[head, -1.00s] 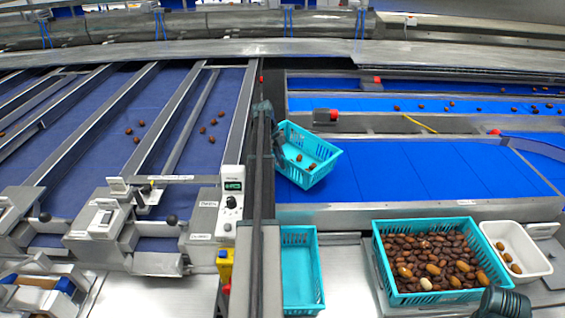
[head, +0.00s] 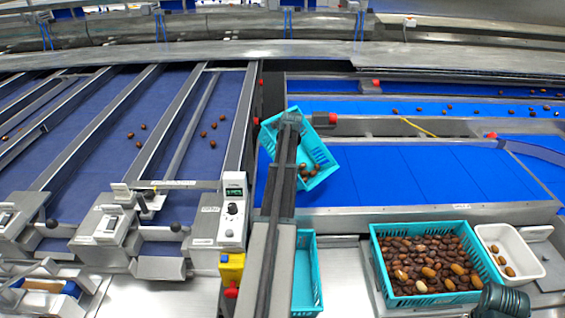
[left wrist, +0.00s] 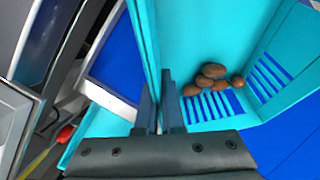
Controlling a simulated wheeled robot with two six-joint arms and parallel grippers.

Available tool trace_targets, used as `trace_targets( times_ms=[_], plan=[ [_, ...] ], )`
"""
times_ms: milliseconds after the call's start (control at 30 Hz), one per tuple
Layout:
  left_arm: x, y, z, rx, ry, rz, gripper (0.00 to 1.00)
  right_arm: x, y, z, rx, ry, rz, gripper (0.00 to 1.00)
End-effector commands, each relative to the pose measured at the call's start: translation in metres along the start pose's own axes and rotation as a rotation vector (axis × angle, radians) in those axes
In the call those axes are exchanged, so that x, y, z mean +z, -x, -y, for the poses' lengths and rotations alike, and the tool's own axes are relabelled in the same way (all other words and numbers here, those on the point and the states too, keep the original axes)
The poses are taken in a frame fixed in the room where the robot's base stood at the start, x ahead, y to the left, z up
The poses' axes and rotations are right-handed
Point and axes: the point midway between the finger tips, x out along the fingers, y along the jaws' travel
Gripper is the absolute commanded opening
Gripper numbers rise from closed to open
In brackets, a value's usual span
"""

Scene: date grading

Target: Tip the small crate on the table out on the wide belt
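A small turquoise slatted crate (head: 272,137) hangs tilted in the air over the near left end of the wide blue belt (head: 420,172). My left gripper (head: 288,120) is at its upper rim, with my arm covering part of it. In the left wrist view, the gripper (left wrist: 160,100) is shut on the wall of this crate (left wrist: 200,30). Several brown dates (left wrist: 212,75) lie bunched in a corner inside it. These dates (head: 308,169) also show low in the crate in the head view.
A large turquoise crate (head: 376,265) full of dates and a white tub (head: 484,232) with a few dates stand at lower right. An empty-looking turquoise crate (head: 305,270) is partly behind my left arm. The wide belt right of the held crate is bare.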

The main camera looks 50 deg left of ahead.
Motion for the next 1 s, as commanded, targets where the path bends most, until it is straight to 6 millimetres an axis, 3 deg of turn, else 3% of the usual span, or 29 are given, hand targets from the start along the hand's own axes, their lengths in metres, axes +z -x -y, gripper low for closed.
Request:
trace_targets(
  times_ms=[400, 1000],
  plan=[
    [-0.014, 0.016, 0.001, 0.012, -0.036, 0.313, 0.0, -0.001, -0.015, 0.001, 0.001, 0.003, 0.0, 0.5],
    [-0.034, 0.011, 0.002, 0.024, -0.052, 0.473, 0.0, -0.003, -0.046, 0.004, 0.001, 0.005, 0.0, 0.5]
  ],
)
